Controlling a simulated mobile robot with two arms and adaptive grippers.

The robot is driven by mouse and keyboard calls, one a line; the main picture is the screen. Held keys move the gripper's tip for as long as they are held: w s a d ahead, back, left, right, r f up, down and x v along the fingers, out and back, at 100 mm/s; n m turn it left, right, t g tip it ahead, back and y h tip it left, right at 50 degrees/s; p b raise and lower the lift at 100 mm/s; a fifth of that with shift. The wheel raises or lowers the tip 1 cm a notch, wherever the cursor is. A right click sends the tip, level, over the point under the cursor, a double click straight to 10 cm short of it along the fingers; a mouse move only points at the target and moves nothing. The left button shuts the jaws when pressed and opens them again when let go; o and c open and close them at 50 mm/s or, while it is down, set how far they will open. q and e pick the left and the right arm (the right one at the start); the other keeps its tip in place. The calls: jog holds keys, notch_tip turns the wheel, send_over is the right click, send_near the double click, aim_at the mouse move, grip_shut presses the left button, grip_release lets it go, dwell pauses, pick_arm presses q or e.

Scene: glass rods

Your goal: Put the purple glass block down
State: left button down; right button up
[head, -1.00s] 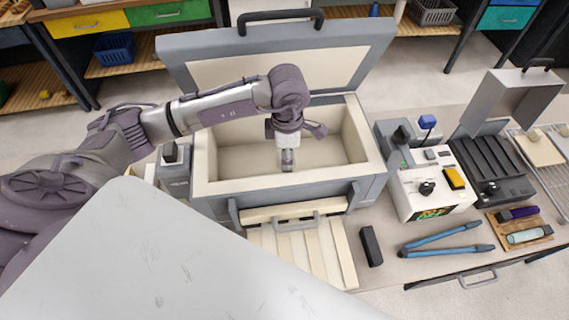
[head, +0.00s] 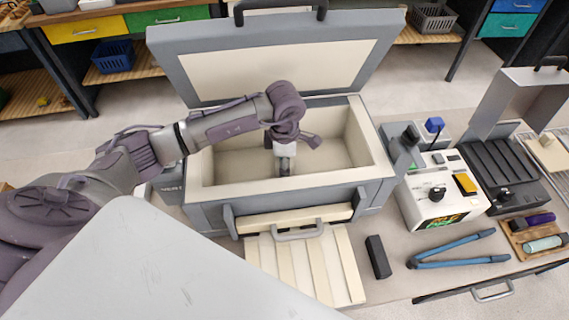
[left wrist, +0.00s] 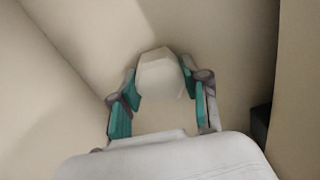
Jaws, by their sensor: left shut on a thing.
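My left gripper (head: 284,166) reaches down into the open cream-lined box of the kiln (head: 201,166). In the left wrist view my left gripper (left wrist: 160,88) has its teal-padded fingers on either side of a pale, cream-looking block (left wrist: 160,72), shut on it. No purple shows on that block, and I cannot tell whether it touches the kiln floor. A dark purple piece (head: 540,219) lies in a small wooden tray (head: 521,247) at the far right, away from the gripper. My right gripper is not in view.
The kiln's lid (head: 280,55) stands open behind the arm. Right of the kiln are a white control box (head: 425,205), blue-handled tongs (head: 460,250) and a dark bar (head: 378,257). A slatted cream board (head: 305,268) lies in front. The kiln walls close around the gripper.

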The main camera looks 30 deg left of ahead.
pick_arm(q)
jog(key=shift+f, duration=0.15)
jog(key=c, duration=0.8)
grip_release()
jog(key=shift+c, duration=0.2)
jog(key=shift+o, duration=1.4)
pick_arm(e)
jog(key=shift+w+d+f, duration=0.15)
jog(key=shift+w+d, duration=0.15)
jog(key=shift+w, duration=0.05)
pick_arm(q)
jog(key=shift+r, duration=0.3)
notch_tip(320, 180, up, 6)
jog(key=shift+r+b, duration=0.1)
jog(key=shift+b, duration=1.05)
jog(key=shift+r, duration=0.5)
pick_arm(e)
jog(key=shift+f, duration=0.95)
